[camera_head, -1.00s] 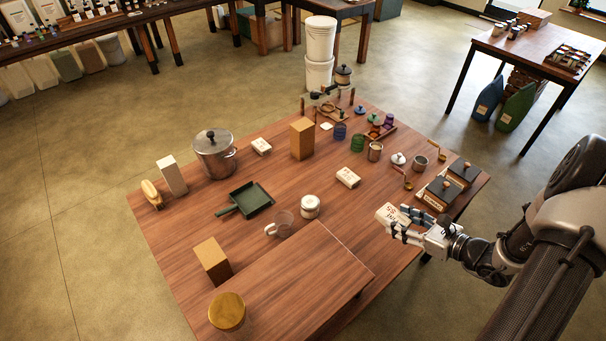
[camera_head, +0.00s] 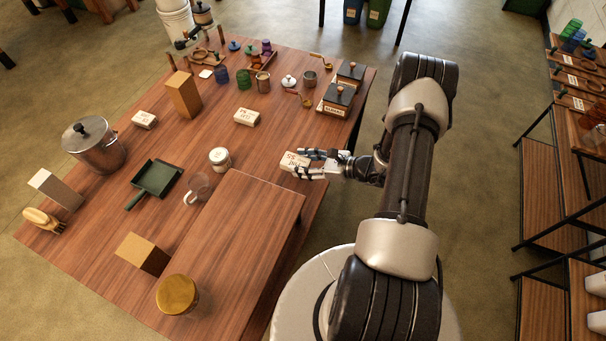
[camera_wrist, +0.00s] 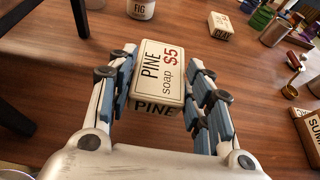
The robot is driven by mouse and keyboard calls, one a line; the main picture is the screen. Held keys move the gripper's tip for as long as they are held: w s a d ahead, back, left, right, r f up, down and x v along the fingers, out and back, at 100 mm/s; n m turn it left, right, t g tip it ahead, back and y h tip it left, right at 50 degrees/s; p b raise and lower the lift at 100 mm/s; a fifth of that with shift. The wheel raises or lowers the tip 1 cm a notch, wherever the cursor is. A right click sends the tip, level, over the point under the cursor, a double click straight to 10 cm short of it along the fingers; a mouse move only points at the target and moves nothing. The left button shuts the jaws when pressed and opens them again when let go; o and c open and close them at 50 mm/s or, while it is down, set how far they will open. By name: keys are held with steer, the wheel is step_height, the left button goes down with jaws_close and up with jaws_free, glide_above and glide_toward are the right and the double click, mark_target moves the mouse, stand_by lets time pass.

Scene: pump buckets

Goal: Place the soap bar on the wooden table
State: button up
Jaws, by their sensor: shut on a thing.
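My gripper (camera_head: 318,164) is shut on a cream soap bar (camera_head: 294,162) at the right edge of the wooden table (camera_head: 245,152). In the wrist view the soap bar (camera_wrist: 160,74) reads "PINE soap $5" and sits between the finger pads of my gripper (camera_wrist: 160,85). The bar appears to be held over the table top; I cannot tell whether it touches the wood. Two similar bars lie on the table, one near the middle (camera_head: 247,117) and one farther left (camera_head: 144,120).
A low wooden riser (camera_head: 240,215) stands at the table's front right. A white jar (camera_head: 219,158), glass mug (camera_head: 197,188) and green dustpan (camera_head: 157,177) lie left of my gripper. Bare wood lies between the jar and the middle bar.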

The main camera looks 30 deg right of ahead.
steer(key=shift+f+b, duration=0.55)
steer(key=shift+f, duration=2.25)
steer(key=shift+f, duration=0.1)
steer(key=shift+f+b, duration=0.15)
steer(key=shift+b, duration=0.15)
steer(key=o, duration=1.1)
steer(key=shift+r, duration=0.2)
